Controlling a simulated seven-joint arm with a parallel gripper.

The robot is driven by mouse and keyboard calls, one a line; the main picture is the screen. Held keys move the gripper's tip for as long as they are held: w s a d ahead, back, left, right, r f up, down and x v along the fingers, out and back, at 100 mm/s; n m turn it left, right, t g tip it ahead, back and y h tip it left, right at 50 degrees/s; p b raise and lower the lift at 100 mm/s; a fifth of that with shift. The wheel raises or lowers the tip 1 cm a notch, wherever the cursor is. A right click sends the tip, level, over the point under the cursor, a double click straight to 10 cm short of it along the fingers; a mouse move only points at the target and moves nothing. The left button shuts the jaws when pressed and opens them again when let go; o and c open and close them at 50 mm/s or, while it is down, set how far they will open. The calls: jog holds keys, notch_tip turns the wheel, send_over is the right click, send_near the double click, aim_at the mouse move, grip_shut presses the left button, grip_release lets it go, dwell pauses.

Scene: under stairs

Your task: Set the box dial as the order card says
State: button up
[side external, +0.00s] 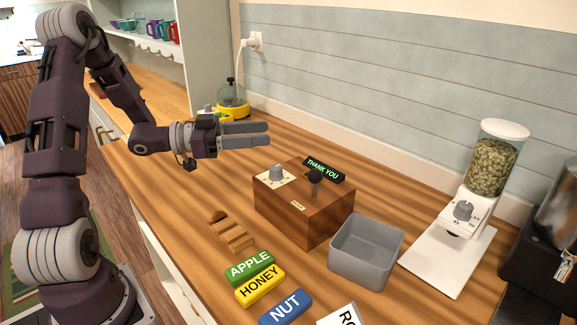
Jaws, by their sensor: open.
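The wooden box (305,212) stands in the middle of the counter. Its grey dial (276,172) sits on a white marked plate on the top left; its setting is too small to read. A black lever (315,178) stands on the box, and a dark display (324,169) behind it reads "THANK YOU" in green. A white card (340,316) with black letters starting "RO" is cut off by the bottom edge; I cannot tell whether it is the order card. My gripper (268,133) is open and empty, pointing right, above and behind the dial in the picture.
A grey bin (366,252) is right of the box. Green APPLE (250,266), yellow HONEY (260,286) and blue NUT (285,307) blocks lie in front, near a slotted wooden rack (231,232). A dispenser (477,190) with its own dial stands right.

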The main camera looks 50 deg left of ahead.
send_near(289, 176)
jog(key=r, duration=0.1)
jog(key=w+d+r, duration=0.1)
jog(key=w+r, duration=0.1)
jog(key=shift+w+d+r, duration=0.15)
jog(key=shift+d, duration=0.2)
jog(key=shift+w+d+f, duration=0.2)
jog(key=shift+w, duration=0.05)
jog(key=x, duration=0.6)
jog(key=shift+w+d, duration=0.1)
jog(key=shift+w, duration=0.1)
jog(key=shift+c, duration=0.3)
grip_shut()
